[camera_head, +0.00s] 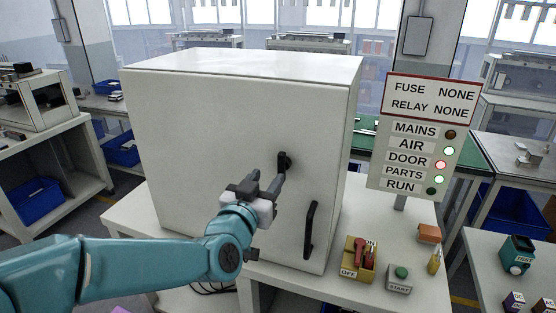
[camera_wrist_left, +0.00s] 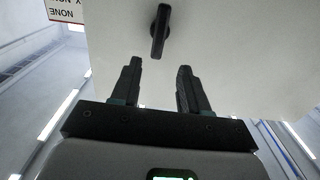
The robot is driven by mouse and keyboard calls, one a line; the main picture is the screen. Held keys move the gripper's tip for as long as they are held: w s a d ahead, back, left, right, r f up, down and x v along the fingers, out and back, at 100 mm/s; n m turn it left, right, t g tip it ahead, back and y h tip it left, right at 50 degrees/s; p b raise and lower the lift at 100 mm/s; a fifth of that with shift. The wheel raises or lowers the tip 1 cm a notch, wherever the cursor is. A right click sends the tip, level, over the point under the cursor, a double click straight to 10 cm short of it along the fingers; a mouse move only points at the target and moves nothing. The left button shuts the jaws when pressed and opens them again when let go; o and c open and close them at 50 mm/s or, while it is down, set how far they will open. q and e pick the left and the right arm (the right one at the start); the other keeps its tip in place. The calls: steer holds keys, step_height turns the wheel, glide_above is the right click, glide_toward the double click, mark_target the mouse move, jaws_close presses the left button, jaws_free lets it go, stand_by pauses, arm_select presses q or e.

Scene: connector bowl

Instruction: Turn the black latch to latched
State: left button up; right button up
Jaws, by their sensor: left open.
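The black latch (camera_head: 284,161) is a small knob on the front of the white cabinet door (camera_head: 215,130), above the black bar handle (camera_head: 311,230). In the left wrist view the latch (camera_wrist_left: 160,30) is a dark lever standing nearly upright in the picture, slightly tilted. My left gripper (camera_head: 265,180) is in front of the door, just below and left of the latch. In the left wrist view its two fingers (camera_wrist_left: 158,78) are apart with nothing between them, and the latch lies beyond their tips. Whether a finger touches the latch is unclear. My right gripper is not in view.
A sign panel (camera_head: 424,135) stands to the right, with the DOOR lamp red. A yellow switch box (camera_head: 359,259) marked OFF and a START button box (camera_head: 399,278) sit on the white table, right of the cabinet. A side table (camera_head: 508,262) holds small parts.

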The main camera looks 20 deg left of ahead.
mark_target(280, 162)
arm_select(q)
steer(key=w, duration=0.2)
steer(key=w+p, duration=0.1)
steer(key=w, duration=0.3)
steer(key=shift+w+d+p, duration=0.25)
steer(key=shift+d+p, duration=0.1)
steer(key=shift+w+a, duration=0.15)
steer(key=shift+w, duration=0.15)
jaws_close()
